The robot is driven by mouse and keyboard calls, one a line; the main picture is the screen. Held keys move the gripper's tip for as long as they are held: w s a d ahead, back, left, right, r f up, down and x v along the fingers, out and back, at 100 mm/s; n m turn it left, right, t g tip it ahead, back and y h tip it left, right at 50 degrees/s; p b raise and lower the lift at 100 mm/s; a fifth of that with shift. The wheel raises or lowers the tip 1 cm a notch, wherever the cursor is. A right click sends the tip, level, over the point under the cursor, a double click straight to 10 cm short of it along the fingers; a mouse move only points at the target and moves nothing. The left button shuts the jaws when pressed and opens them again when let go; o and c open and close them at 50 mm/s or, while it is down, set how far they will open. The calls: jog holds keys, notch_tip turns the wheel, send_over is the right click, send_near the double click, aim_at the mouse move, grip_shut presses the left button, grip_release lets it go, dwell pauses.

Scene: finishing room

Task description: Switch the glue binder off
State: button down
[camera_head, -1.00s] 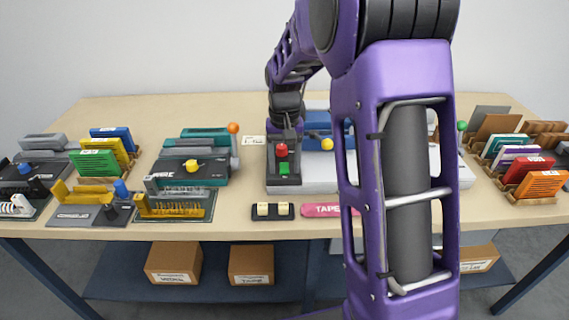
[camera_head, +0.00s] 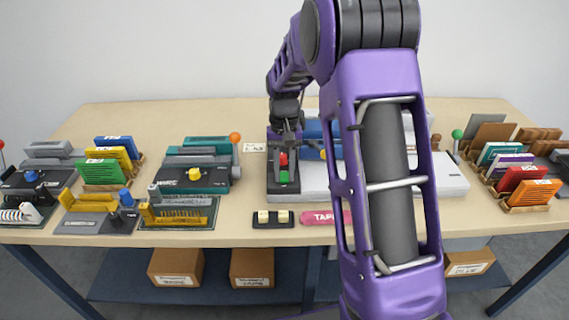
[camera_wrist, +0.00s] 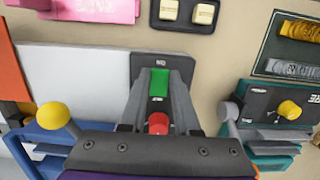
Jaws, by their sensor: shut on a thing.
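The glue binder appears to be the long white and blue machine (camera_head: 314,178) at the middle of the table, largely behind my arm. Its dark control panel (camera_head: 284,187) is at its left end, with a red knob (camera_head: 284,158) and a green part (camera_head: 284,177). In the wrist view the panel (camera_wrist: 162,62) is at top centre. My gripper (camera_wrist: 158,86) reaches over it, its grey fingers on both sides of the green part (camera_wrist: 158,80) and the red knob (camera_wrist: 158,123). The fingers are shut on this red-and-green switch; exact contact is hard to see.
A yellow-knobbed lever (camera_wrist: 55,115) stands beside my gripper. A teal machine (camera_head: 193,178) stands left; a rack of coloured books (camera_head: 520,185) is right.

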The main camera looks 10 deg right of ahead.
jog(key=shift+w+r+g+p, duration=0.25)
jog(key=shift+g+p, duration=0.25)
jog(key=shift+p, duration=0.35)
jog(key=shift+f+g+p, duration=0.1)
jog(key=shift+g+p, duration=0.2)
jog(key=c, duration=0.6)
grip_release()
jog(key=shift+f, duration=0.1)
jog(key=shift+c, duration=0.2)
jog(key=p+v, duration=0.1)
jog(key=v, duration=1.6)
jog(key=shift+d+r, duration=0.25)
jog(key=shift+d, duration=0.1)
